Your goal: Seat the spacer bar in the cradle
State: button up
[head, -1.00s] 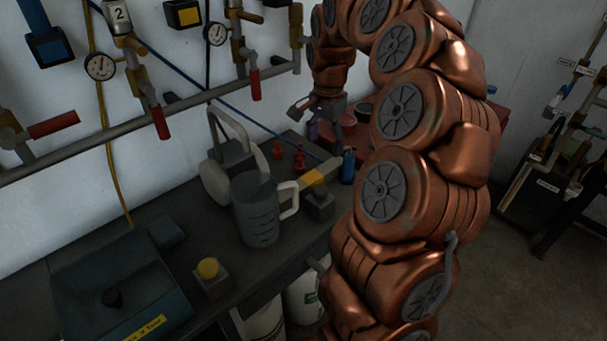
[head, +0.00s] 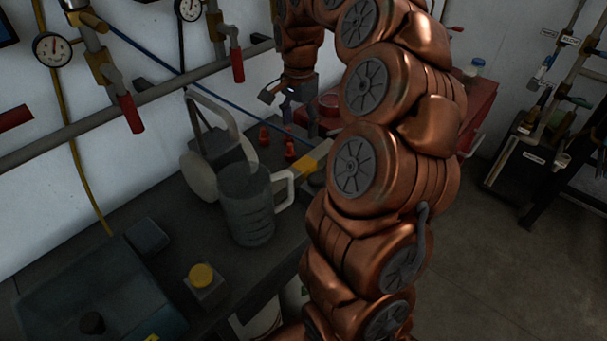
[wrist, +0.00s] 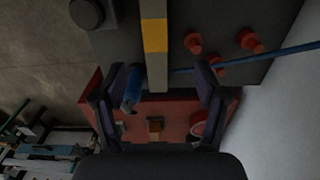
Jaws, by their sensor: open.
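The spacer bar, apparently the pale bar with a yellow band (head: 308,165), is at the bench's right end, partly hidden by my arm. In the wrist view the bar (wrist: 154,60) runs down from the top edge, its lower end between the fingers in the picture. My gripper (wrist: 158,98) is open and empty, its dark fingers apart on either side of the bar's line. I cannot tell its height above the bar. In the head view my gripper (head: 288,103) hangs above the bench's far right end. I cannot clearly identify the cradle.
A blue cylinder (wrist: 133,82) is beside the left finger. A red case (wrist: 175,113) is below. A grey jug (head: 246,205) and a yellow-topped box (head: 203,285) stand on the bench.

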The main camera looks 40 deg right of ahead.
jog(key=b, duration=0.6)
send_over(304, 164)
jog(key=f, duration=0.4)
jog(key=w+f, duration=0.1)
jog(key=f, duration=0.1)
jog(key=shift+a+f, duration=0.2)
jog(key=shift+a, duration=0.1)
jog(key=shift+s+f+p, duration=0.15)
jog(key=shift+f+p, duration=0.35)
jog(key=shift+f, duration=0.75)
jog(key=shift+s+d+f+p, duration=0.1)
jog(key=shift+f+p, duration=0.1)
jog(key=shift+f, duration=0.65)
jog(key=shift+s+d+f+p, duration=0.1)
jog(key=shift+d+f+p, duration=0.1)
jog(key=shift+f, duration=0.7)
jog(key=shift+s+d+f+p, duration=0.1)
jog(key=shift+f+p, duration=0.1)
jog(key=shift+f, duration=0.65)
grip_shut()
